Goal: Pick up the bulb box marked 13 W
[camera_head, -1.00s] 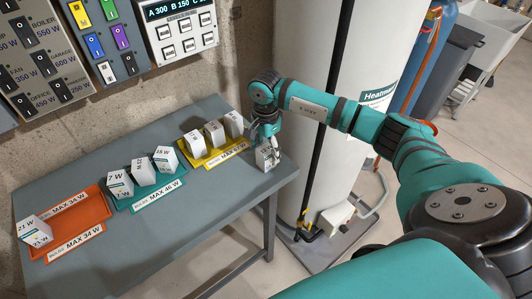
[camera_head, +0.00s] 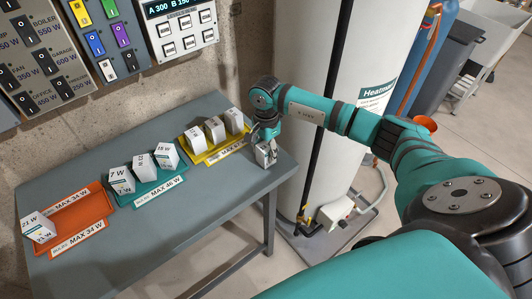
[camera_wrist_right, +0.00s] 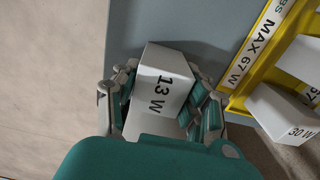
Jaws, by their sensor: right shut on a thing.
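The white bulb box marked 13 W (camera_wrist_right: 160,85) is between the fingers of my right gripper (camera_wrist_right: 163,105) in the right wrist view, with its label readable. In the head view the box (camera_head: 265,157) shows at the right end of the table, partly hidden by my right gripper (camera_head: 266,146). The gripper is shut on it from both sides. I cannot tell whether the box is clear of the table top. My left gripper is not in view.
A yellow tray (camera_head: 218,157) with several white boxes stands left of the gripper. A teal tray (camera_head: 158,190) and an orange tray (camera_head: 97,226) also hold boxes. A white heater tank (camera_head: 313,100) stands behind my right arm. The table's front (camera_head: 200,245) is bare.

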